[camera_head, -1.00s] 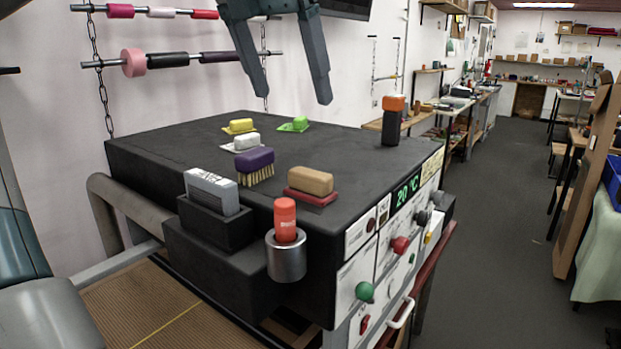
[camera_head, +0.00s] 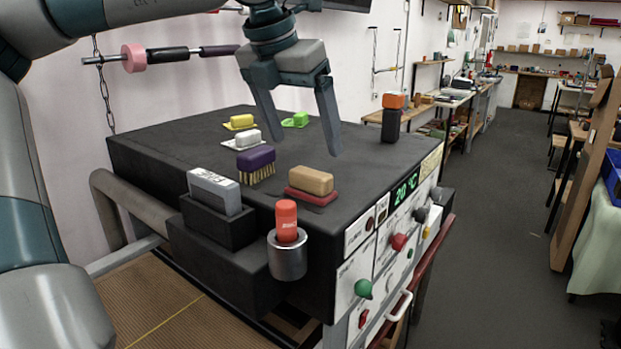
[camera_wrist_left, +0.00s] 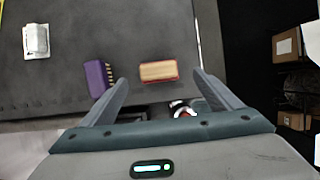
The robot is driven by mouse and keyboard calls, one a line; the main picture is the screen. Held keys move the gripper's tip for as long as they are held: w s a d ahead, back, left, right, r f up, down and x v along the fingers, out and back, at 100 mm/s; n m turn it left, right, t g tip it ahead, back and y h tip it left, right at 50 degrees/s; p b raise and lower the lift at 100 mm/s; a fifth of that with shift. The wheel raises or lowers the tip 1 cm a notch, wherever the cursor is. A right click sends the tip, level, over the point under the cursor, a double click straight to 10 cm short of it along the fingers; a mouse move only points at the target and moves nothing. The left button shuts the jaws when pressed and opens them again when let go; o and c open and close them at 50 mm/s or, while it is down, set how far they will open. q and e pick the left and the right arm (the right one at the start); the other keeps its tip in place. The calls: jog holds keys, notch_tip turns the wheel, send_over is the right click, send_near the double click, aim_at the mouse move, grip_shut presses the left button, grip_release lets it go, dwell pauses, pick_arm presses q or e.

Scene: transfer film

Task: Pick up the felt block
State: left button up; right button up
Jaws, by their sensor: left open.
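The likely felt block, a tan block (camera_head: 311,179) with a dark red layer beneath, lies near the front right of the black bench top (camera_head: 185,140). In the left wrist view the tan block (camera_wrist_left: 158,70) shows between my fingertips. My left gripper (camera_head: 308,150) is open and empty, held above the bench over the block, with its fingertips apart from it. The left gripper (camera_wrist_left: 160,78) also shows in the left wrist view with fingers spread. My right gripper is out of view.
A purple brush (camera_head: 256,163) stands just left of the block. White, yellow (camera_head: 239,122) and green blocks lie farther back. An orange-red cylinder (camera_head: 287,220) stands in a metal cup at the front. An orange-topped dark post (camera_head: 392,118) stands at the back right.

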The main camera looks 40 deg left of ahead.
aim_at(307, 173)
pick_arm(q)
jog(key=shift+p+x, duration=0.4)
jog(key=shift+x, duration=1.35)
jog(key=shift+f, duration=0.15)
jog(key=shift+a+f+p, duration=0.1)
jog(key=shift+f+p, duration=0.5)
jog(key=shift+p, duration=0.15)
jog(key=f, duration=0.1)
jog(key=f+p, duration=0.1)
jog(key=f, duration=0.1)
jog(key=shift+w+a, duration=0.25)
jog(key=shift+w+f+p, duration=0.2)
jog(key=shift+f+p, duration=0.1)
jog(key=shift+f, duration=0.05)
